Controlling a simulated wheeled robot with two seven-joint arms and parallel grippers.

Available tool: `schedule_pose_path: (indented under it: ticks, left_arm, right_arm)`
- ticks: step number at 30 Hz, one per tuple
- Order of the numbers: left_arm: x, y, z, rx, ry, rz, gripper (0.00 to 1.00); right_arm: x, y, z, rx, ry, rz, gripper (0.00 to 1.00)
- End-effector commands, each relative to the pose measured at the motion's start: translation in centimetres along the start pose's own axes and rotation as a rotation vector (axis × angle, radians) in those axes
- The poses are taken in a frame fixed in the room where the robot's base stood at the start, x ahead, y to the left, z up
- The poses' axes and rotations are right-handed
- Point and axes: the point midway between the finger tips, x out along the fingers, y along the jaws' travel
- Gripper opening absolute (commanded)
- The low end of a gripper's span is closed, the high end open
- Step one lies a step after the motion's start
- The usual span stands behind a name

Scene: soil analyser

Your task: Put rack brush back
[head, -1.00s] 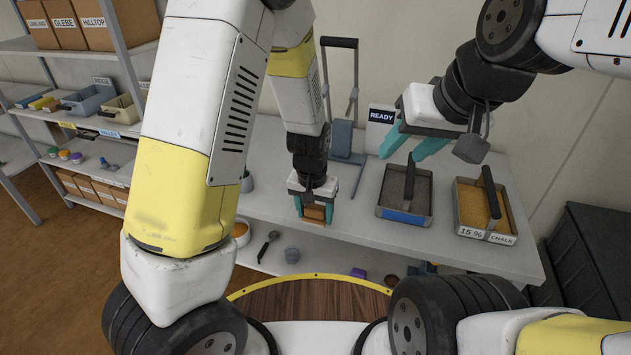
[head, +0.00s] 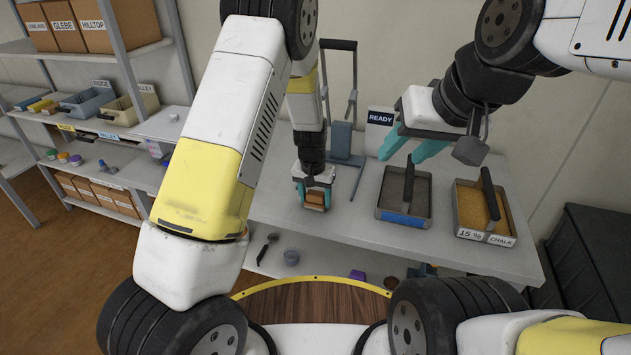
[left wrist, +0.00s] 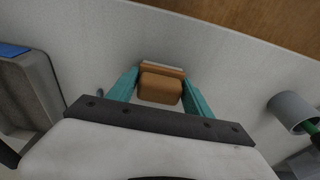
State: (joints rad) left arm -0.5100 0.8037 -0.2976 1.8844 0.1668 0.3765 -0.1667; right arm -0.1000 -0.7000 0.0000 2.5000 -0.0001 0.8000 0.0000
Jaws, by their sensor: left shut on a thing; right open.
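The rack brush (head: 315,201) is a small brown block with a pale lower edge. My left gripper (head: 314,196) is shut on it over the grey bench, left of the middle. In the left wrist view the brush (left wrist: 160,87) sits between the two teal fingers (left wrist: 160,92), its pale strip towards the bench's front edge. I cannot tell whether its underside touches the bench. My right gripper (head: 413,146) is open and empty, above the back of the bench near the READY sign.
A grey tray (head: 404,216) with a handled tool and a chalk tray (head: 487,238) stand to the right on the bench (head: 345,232). A blue-grey stand (head: 342,140) rises behind the left gripper. A grey cup (left wrist: 290,111) shows in the left wrist view. Labelled shelves (head: 130,130) stand left.

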Motion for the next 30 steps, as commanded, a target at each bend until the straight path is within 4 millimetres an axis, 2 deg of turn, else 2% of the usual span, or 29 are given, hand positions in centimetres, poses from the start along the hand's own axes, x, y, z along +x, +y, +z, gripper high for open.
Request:
schedule_pose_path:
  ticks: [7,8,11,23,26,30]
  left_arm:
    - [0.2,0.0,0.1,0.0,0.0,0.0,0.26]
    - [0.3,0.0,0.1,0.0,-0.001,0.0,0.6]
    - [0.2,0.0,0.1,0.0,0.0,0.0,0.8]
    - [-0.3,0.0,-0.1,0.0,0.002,0.0,0.8]
    - [-1.6,0.0,-0.1,0.0,0.003,0.001,0.8]
    - [-4.6,0.1,-0.1,0.001,0.005,0.001,0.8]
  right_arm:
    - [0.0,0.0,0.0,0.0,0.0,0.0,0.44]
    - [0.0,0.0,0.0,0.0,0.0,0.0,0.44]
    - [0.0,0.0,0.0,0.0,0.0,0.0,0.44]
    - [0.0,0.0,0.0,0.0,0.0,0.0,0.44]
    - [0.0,0.0,0.0,0.0,0.0,0.0,0.44]
    - [0.0,0.0,0.0,0.0,0.0,0.0,0.44]
